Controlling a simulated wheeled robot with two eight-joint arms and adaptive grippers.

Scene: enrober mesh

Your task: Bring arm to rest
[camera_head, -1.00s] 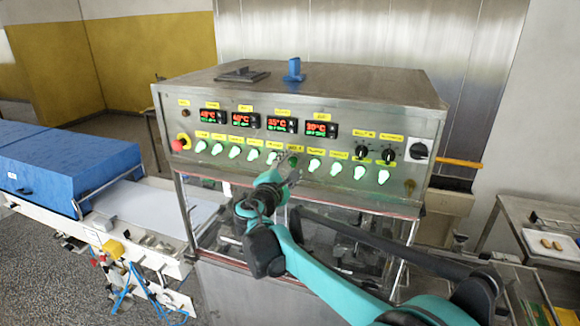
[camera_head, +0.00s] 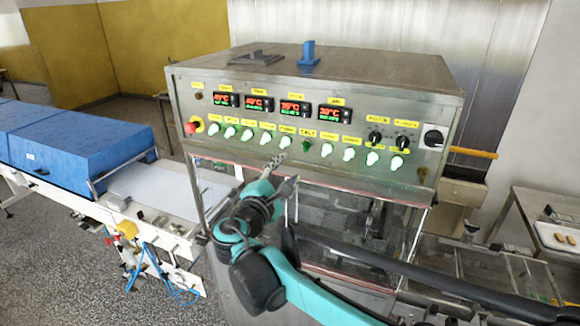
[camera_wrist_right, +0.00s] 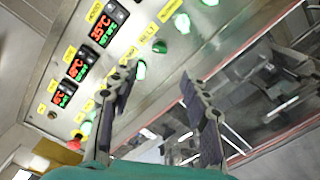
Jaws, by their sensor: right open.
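My right arm (camera_head: 300,287) is teal and black and reaches in from the lower right in the head view. Its gripper (camera_head: 282,172) is in front of the enrober's control panel (camera_head: 234,118), just below the row of knobs and apart from it. In the right wrist view the two fingers (camera_wrist_right: 160,105) stand apart with nothing between them. One knob (camera_head: 307,146) is dark green, while the knobs beside it glow bright green; it also shows in the wrist view (camera_wrist_right: 159,47). My left gripper is not in view.
The steel enrober cabinet (camera_head: 330,66) has several lit displays and a red emergency button (camera_head: 190,128). A conveyor with blue covers (camera_head: 85,150) stands at the left. A side table (camera_head: 535,207) with a white tray (camera_head: 550,236) is at the right. A clear-walled chamber lies below the panel.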

